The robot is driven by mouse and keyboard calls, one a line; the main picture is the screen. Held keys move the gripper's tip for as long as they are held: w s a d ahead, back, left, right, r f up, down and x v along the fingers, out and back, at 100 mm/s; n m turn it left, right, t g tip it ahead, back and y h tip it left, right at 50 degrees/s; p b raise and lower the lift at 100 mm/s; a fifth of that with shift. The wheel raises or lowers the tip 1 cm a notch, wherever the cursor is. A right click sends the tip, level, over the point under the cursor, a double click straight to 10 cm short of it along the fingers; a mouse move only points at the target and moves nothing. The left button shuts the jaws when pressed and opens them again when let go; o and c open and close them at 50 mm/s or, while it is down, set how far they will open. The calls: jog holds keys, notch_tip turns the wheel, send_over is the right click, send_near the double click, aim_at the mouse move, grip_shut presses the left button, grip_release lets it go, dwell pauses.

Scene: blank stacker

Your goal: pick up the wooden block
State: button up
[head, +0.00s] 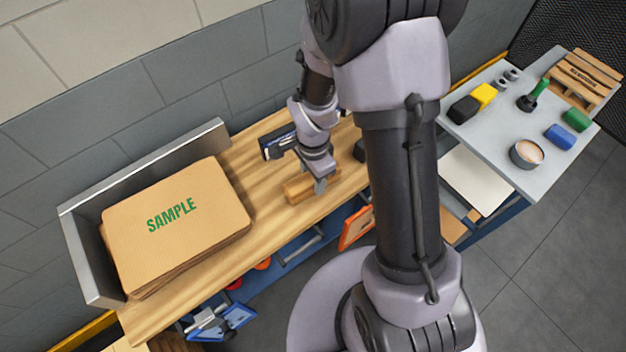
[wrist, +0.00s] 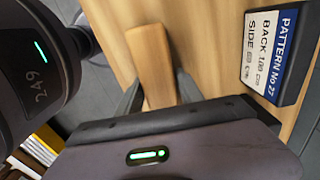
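The wooden block (head: 299,189) lies on the wooden bench, below the end of my arm in the head view. In the wrist view the block (wrist: 152,58) is a plain tan bar, its near end between my two fingers. My gripper (head: 319,184) is down at the block, pointing at the bench. In the wrist view my gripper (wrist: 160,80) has its fingers apart, one on each side of the block. A narrow gap seems to show beside the right finger; contact on the left is unclear. The fingertips' lower ends are partly hidden.
A pattern label stand (wrist: 272,52) is close to the right of my gripper in the wrist view. Cardboard sheets marked SAMPLE (head: 176,217) lie by a metal guard (head: 84,255) at left. A side table (head: 497,127) holds small items. Bare bench (head: 262,205) lies left of the block.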

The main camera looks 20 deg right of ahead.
grip_shut()
